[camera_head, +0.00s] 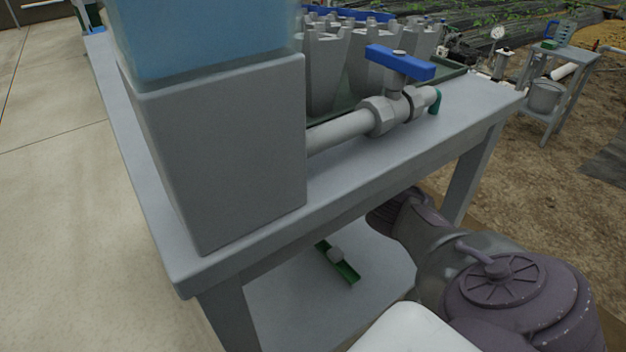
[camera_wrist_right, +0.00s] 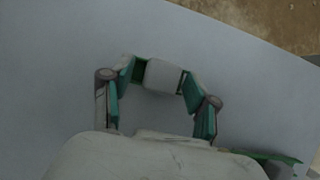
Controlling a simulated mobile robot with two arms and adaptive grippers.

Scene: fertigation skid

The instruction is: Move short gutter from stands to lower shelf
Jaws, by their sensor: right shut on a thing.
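My right gripper (camera_wrist_right: 158,84) has its teal fingers closed on both sides of a pale block on a green piece, which I take to be the short gutter (camera_wrist_right: 163,76). The gutter is mostly hidden by the block and fingers, over the pale lower shelf (camera_wrist_right: 50,75); I cannot tell whether it touches the shelf. In the head view my right arm reaches under the bench top and its gripper is hidden. A green gutter piece with a grey block (camera_head: 346,271) shows at the lower shelf (camera_head: 300,305). My left gripper is not in view.
The grey bench top (camera_head: 245,235) overhangs the shelf, with a leg (camera_head: 228,315) at the front. On top stand a blue tank on a grey block (camera_head: 225,150) and a blue-handled valve (camera_head: 400,63). A green strip (camera_wrist_right: 268,156) lies low right in the wrist view.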

